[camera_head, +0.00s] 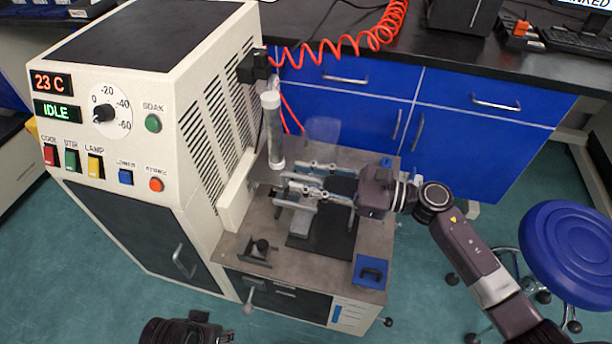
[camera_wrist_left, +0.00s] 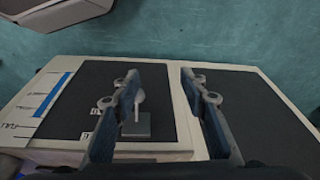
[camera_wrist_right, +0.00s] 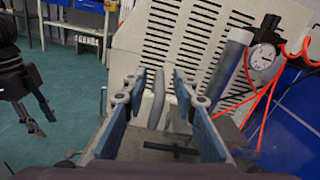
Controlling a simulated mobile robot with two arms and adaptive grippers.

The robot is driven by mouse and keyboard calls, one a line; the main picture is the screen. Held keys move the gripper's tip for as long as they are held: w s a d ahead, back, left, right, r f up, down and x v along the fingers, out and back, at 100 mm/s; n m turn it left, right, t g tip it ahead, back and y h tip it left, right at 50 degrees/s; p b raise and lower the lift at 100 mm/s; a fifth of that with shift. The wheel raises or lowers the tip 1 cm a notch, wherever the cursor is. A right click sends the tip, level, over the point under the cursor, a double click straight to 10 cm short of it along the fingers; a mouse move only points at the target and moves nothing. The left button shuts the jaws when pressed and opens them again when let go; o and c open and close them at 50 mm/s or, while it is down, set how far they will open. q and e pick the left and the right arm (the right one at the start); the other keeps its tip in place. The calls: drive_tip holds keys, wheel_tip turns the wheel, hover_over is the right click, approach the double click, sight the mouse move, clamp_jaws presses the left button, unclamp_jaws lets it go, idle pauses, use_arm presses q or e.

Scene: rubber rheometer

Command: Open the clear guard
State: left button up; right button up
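The clear guard (camera_head: 322,132) shows only as a faint transparent panel above the grey platform of the machine; its full outline is hard to make out. My right gripper (camera_head: 296,184) reaches in from the right over the platform, next to the guard. Its fingers are apart in the right wrist view (camera_wrist_right: 153,90), with pale upright parts beyond and between them; I cannot tell whether they touch. My left gripper is low at the machine's front; in the left wrist view (camera_wrist_left: 166,88) its fingers are apart and empty, above the dark front panels.
The white cabinet (camera_head: 215,110) with its vents stands left of the platform (camera_head: 232,245). A blue block (camera_head: 370,273) sits at the front right corner. A blue stool (camera_head: 570,245) stands at right.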

clamp_jaws()
drive_tip(key=shift+r, duration=0.15)
